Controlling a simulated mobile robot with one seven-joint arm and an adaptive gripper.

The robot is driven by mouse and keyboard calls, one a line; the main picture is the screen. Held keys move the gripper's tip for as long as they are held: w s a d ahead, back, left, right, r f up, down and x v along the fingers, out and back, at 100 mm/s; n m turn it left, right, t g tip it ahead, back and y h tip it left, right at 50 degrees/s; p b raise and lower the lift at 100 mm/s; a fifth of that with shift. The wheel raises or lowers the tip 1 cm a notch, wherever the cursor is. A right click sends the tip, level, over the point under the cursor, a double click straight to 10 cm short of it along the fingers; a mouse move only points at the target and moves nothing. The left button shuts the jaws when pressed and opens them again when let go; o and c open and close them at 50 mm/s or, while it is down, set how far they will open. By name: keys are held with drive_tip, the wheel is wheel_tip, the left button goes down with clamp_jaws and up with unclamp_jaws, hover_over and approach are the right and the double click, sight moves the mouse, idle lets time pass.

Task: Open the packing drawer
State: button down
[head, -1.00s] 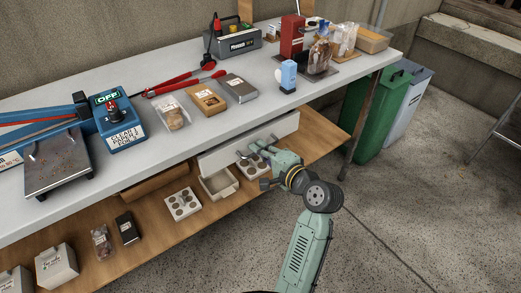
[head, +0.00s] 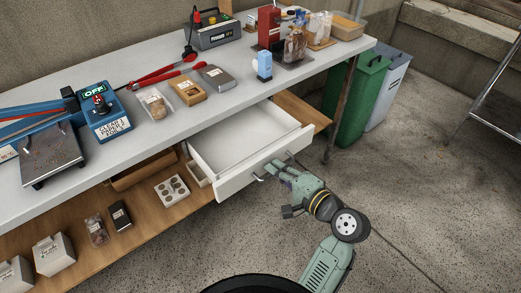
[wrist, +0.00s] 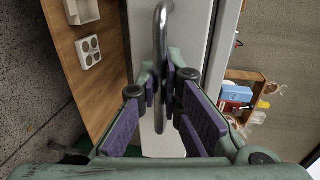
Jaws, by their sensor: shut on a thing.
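The packing drawer (head: 238,150) is white and hangs under the table top, pulled well out, with its empty inside showing. Its front panel (head: 240,184) faces me and carries metal handles. My gripper (head: 276,172) is at the front panel, by the handle. In the wrist view my gripper (wrist: 165,85) has its purple-padded fingers shut on the shiny metal handle (wrist: 162,30), which runs between the fingertips. The white drawer front (wrist: 190,30) lies just behind the handle.
The table top (head: 190,115) holds a blue sealer (head: 105,120), packets, and a red box (head: 268,25). The wooden shelf (head: 140,215) below bears several small boxes and bags. A green bin (head: 358,100) stands right of the table. The floor in front is clear.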

drive_tip(key=f+p+v, duration=0.1)
drive_tip(key=v, duration=0.7)
drive_tip(key=shift+s+f+p, duration=0.25)
drive_tip(key=shift+f+p, duration=0.1)
drive_tip(key=shift+p, duration=0.05)
drive_tip(key=shift+d, duration=0.15)
drive_tip(key=c, duration=2)
unclamp_jaws()
drive_tip(key=v, duration=1.2)
